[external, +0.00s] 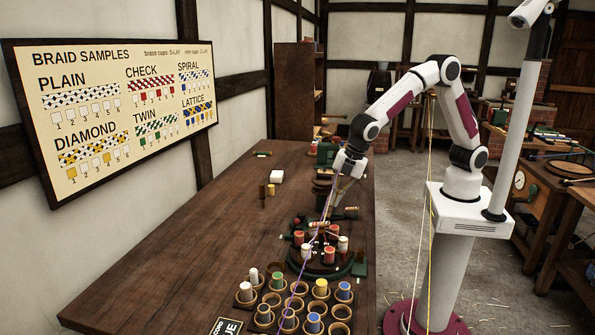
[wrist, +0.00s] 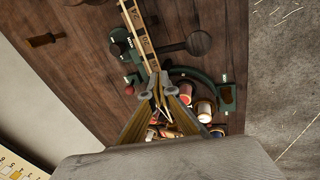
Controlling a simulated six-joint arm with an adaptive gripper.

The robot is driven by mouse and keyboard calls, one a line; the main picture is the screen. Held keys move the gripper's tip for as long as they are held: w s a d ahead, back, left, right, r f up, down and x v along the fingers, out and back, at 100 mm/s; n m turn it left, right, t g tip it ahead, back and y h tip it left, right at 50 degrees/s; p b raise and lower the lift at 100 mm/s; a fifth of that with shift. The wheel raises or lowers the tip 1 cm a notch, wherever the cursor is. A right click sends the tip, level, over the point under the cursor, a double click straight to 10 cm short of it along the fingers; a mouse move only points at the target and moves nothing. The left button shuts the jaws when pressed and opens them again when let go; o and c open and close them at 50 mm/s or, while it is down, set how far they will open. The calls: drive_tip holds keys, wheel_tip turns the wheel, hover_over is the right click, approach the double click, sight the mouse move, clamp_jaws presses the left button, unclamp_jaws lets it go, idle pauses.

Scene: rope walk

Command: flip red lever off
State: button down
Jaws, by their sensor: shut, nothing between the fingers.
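My gripper (external: 338,192) hangs above the braiding machine (external: 318,268) near the table's right edge. In the wrist view my gripper (wrist: 157,92) has its fingers closed together and empty, over the machine's bobbins. A small red knob (wrist: 129,90) shows just left of the fingers, beside a dark green plate with small white labels. It looks like the end of the red lever, apart from my fingers. Its on or off position cannot be told. In the external view I cannot pick out the lever for sure among the red bobbins.
Red and white bobbins (external: 330,254) stand on the machine. Several round cups (external: 320,289), some holding bobbins, sit in front of it. A lettered wooden strip (wrist: 139,32) lies beyond my fingers. The table's left part (external: 180,260) is clear.

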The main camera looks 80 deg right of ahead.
drive_tip(key=w+a+r+n+t, duration=0.1)
drive_tip(key=w+a+r+n, duration=0.1)
drive_tip(key=w+a+n, duration=0.1)
drive_tip(key=shift+w+r+n+t+y, duration=0.35)
drive_tip(key=shift+w+n, duration=0.25)
drive_tip(key=shift+w, duration=0.45)
drive_tip(key=shift+f, duration=0.1)
approach(294, 227)
drive_tip(key=shift+s+d+f, duration=0.1)
drive_tip(key=shift+d+f, duration=0.05)
drive_tip(key=shift+f, duration=1.1)
drive_tip(key=shift+d+f, duration=0.15)
drive_tip(key=shift+f, duration=1.05)
